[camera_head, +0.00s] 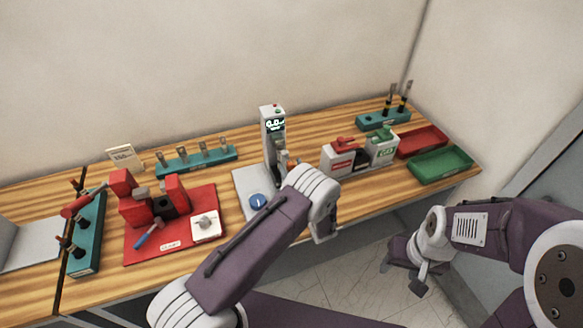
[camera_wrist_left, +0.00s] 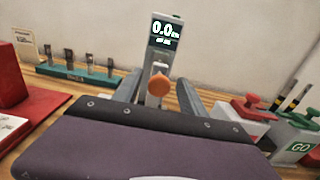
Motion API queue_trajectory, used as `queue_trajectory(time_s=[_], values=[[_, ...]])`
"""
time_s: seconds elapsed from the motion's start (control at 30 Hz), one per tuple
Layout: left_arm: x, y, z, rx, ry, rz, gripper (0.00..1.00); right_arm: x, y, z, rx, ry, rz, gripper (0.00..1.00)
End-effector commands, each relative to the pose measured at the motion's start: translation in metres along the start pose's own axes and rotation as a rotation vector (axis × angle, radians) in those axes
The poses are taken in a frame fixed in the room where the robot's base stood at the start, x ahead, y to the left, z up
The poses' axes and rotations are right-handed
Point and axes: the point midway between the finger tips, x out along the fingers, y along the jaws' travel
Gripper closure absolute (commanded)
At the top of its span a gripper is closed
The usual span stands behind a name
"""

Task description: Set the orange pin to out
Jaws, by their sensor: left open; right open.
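The orange pin (camera_wrist_left: 160,85) shows in the left wrist view as a round orange knob on the front of a grey post, below the post's lit display (camera_wrist_left: 164,34). My left gripper (camera_wrist_left: 160,92) is open, with one finger on each side of the pin and nothing visibly clamped. In the head view my left gripper (camera_head: 284,162) is in front of the grey post (camera_head: 271,124), and I cannot make out the pin there. My right gripper (camera_head: 420,281) is open and empty, low beyond the table's front edge. Contact between fingers and pin cannot be told.
A red fixture (camera_head: 160,206) stands left of the post, with a teal pin rack (camera_head: 195,161) behind. A red and green GO gauge stand (camera_head: 362,157) is to the right. Red (camera_head: 422,142) and green (camera_head: 440,164) trays lie at the far right. A blue knob (camera_head: 258,201) is near the post's base.

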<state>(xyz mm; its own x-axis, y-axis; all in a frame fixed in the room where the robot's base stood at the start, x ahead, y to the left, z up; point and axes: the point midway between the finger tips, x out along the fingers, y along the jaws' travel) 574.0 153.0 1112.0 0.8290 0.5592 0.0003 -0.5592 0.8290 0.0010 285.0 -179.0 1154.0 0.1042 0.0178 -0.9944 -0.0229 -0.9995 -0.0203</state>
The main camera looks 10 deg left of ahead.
Motion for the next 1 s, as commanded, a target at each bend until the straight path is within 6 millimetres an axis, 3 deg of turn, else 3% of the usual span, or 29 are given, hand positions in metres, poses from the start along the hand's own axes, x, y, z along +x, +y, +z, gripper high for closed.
queue_trajectory(time_s=[0.17,0.4,0.5,1.0], values=[[-0.017,-0.002,-0.004,0.001,0.001,-0.004,0.51,0.010,0.000,0.001,0.000,0.000,0.000,0.47],[-0.070,-0.002,-0.004,0.000,-0.001,-0.006,0.51,0.032,0.001,0.003,0.000,0.000,0.000,0.47],[-0.084,-0.001,-0.002,0.000,-0.002,-0.003,0.51,0.036,0.001,0.004,0.000,0.000,0.000,0.47],[-0.092,0.000,0.000,0.001,-0.001,0.000,0.51,0.036,0.001,0.004,0.000,0.000,0.000,0.47]])
